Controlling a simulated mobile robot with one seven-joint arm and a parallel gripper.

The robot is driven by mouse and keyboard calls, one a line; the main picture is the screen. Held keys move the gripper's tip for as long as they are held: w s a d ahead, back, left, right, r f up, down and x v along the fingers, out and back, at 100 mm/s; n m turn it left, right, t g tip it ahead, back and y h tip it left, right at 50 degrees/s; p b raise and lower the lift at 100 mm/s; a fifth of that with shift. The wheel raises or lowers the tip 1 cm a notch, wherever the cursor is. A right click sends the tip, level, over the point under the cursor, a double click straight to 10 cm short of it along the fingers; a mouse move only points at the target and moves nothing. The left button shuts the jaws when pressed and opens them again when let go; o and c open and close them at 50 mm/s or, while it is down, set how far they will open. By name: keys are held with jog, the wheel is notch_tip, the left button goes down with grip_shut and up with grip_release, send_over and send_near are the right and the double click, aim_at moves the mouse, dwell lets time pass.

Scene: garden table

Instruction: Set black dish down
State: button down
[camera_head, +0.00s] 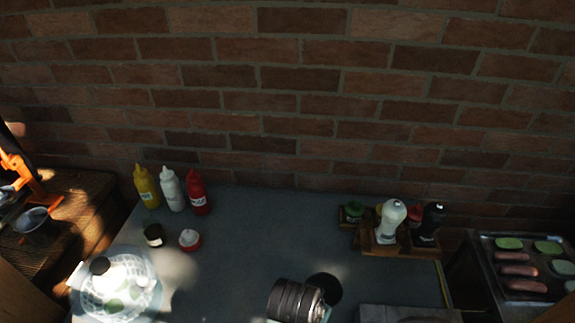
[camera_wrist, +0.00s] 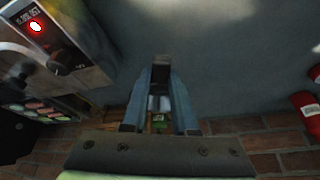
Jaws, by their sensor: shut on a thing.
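The black dish (camera_head: 325,287) shows in the head view as a dark round shape at the front middle of the grey table (camera_head: 250,240). My arm's end covers its left part. I cannot tell whether it touches the tabletop. In the wrist view my gripper (camera_wrist: 161,68) points away from the camera, its two fingers close together at the tips. A small dark piece (camera_wrist: 162,60) shows at the fingertips, fitting the dish seen edge-on. My gripper is shut on it.
Yellow, white and red bottles (camera_head: 172,190) stand at the back left, with two small jars (camera_head: 172,237) before them. A white basket (camera_head: 115,290) is front left. A wooden rack with shakers (camera_head: 385,240) is back right. A food tray (camera_head: 525,265) is far right. The middle table is clear.

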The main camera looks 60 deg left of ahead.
notch_tip(320, 180, down, 9)
jog(key=shift+f+p, duration=0.1)
jog(key=shift+p, duration=0.35)
jog(key=shift+f, duration=0.1)
jog(key=c, duration=0.7)
grip_release()
jog(key=v, duration=1.2)
